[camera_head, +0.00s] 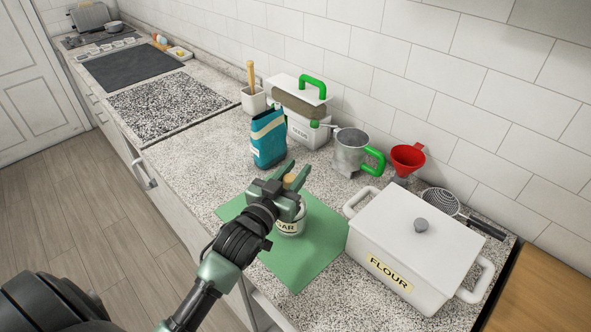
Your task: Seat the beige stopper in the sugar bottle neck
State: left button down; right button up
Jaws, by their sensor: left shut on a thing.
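The sugar bottle (289,228) is a white jar with a partly hidden "SUGAR" label. It stands upright on a green mat (323,243). My left gripper (293,176) is over the bottle, its green fingers pointing away toward the wall. It is shut on the beige stopper (289,179), a small round piece between the fingers. My gripper hides the bottle's neck. I cannot tell whether the stopper touches the neck or is above it. My right gripper is not in view.
A white FLOUR box (378,229) stands close to the right of the mat. The mat's right side is clear.

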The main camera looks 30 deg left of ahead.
pick_arm(q)
jog(key=shift+f, duration=0.25)
jog(key=c, duration=1)
grip_release()
